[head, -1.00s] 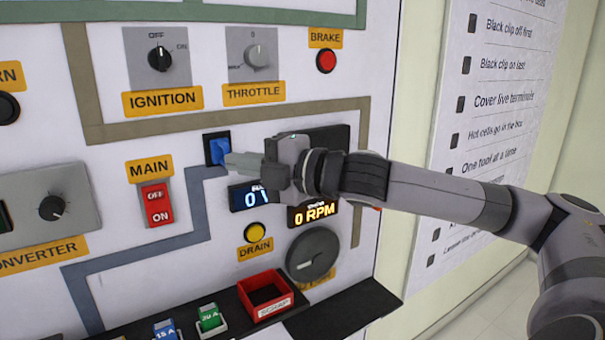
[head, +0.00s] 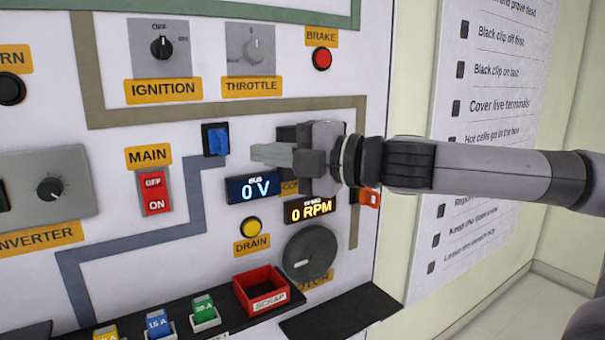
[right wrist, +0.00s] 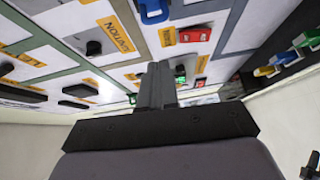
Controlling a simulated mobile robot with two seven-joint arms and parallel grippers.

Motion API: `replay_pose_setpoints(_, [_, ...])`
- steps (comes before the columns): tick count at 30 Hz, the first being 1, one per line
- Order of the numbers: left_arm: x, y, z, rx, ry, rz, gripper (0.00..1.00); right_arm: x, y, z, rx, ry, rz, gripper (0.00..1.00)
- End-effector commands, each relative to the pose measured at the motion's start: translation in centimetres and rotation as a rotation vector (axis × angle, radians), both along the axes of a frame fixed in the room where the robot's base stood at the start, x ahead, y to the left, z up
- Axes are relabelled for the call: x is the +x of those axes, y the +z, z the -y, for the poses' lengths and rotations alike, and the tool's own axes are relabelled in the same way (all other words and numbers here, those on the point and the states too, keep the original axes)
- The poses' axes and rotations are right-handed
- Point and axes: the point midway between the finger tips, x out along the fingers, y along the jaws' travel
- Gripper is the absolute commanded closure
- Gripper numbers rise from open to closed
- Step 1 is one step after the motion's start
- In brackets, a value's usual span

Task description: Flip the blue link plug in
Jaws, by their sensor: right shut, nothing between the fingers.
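The blue link plug (head: 217,141) sits in its dark socket on the white panel, at the top end of the grey-blue painted line. From here I cannot tell how fully it is seated. My right gripper (head: 268,154) is shut and empty, its fingers pointing left toward the plug with a clear gap between them. Its shut fingers also show in the right wrist view (right wrist: 156,88). My left gripper is not in view.
The red MAIN switch (head: 154,192) is left of the plug. The bus display (head: 254,188) reads 0 V below the gripper. The red scrap bin (head: 262,290) and several coloured fuses (head: 203,308) stand on the ledge below. A dark block is partly hidden behind the gripper.

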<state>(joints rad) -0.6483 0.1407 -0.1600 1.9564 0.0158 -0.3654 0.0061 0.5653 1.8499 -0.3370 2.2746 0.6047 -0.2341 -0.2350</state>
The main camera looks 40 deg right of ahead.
Motion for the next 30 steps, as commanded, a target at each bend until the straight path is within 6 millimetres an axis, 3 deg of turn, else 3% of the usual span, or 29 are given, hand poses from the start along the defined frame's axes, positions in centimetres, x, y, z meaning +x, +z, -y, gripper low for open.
replay_pose_setpoints(1, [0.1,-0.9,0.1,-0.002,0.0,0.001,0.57,-0.4,-0.4,0.2,-0.005,-0.005,0.001,1.0])
replay_pose_setpoints(15, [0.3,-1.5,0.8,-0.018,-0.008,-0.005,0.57,-4.4,0.1,1.7,-0.002,-0.002,0.001,1.0])
replay_pose_setpoints(30, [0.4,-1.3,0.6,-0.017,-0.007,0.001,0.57,-4.9,0.2,1.8,0.001,-0.001,0.0,1.0])
